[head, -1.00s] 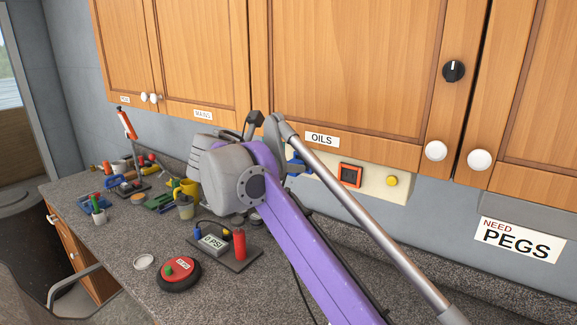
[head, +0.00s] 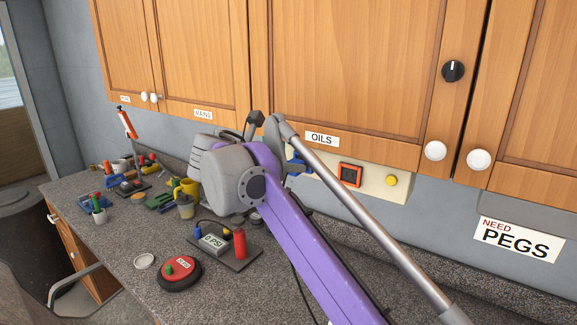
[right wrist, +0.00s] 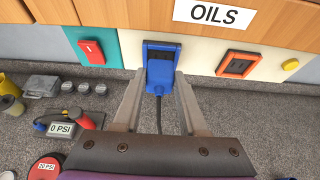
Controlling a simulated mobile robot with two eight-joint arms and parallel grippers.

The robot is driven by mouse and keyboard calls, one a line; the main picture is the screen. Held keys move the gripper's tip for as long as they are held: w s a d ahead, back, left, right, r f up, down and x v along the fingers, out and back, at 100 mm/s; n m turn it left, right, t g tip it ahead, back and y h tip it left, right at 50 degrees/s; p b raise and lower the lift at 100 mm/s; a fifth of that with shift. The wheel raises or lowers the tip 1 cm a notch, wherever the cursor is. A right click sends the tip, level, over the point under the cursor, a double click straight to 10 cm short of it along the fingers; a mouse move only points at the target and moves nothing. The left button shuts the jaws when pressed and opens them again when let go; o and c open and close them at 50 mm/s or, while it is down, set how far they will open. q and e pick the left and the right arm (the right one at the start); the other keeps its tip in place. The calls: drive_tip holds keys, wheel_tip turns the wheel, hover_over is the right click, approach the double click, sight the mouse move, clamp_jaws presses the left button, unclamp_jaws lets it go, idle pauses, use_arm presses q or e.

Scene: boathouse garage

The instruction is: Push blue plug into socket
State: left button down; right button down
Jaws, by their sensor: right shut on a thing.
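The blue plug (right wrist: 160,78) is between the two grey fingers of my right gripper (right wrist: 160,90) in the right wrist view, with its dark cable hanging down. The gripper is shut on it. The blue-framed socket (right wrist: 161,45) on the cream wall panel is straight behind the plug, which overlaps its lower part. I cannot tell how deep the plug sits in it. In the head view only a bit of blue (head: 297,164) shows beside my right gripper; the wrist and purple arm hide the rest. My left gripper is not in view.
An orange-framed socket (head: 350,175) and yellow button (head: 391,181) are to the right on the panel. A red switch (right wrist: 91,52) is to the left. Wooden cabinets (head: 345,75) overhang the panel. A gauge board (head: 236,258) and red disc (head: 180,274) lie on the grey counter.

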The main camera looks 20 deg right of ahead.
drive_tip(key=shift+w+d, duration=0.45)
drive_tip(key=shift+d, duration=0.3)
drive_tip(key=shift+c, duration=1.9)
unclamp_jaws()
drive_tip(key=v, duration=1.1)
drive_tip(key=shift+d+f, duration=0.1)
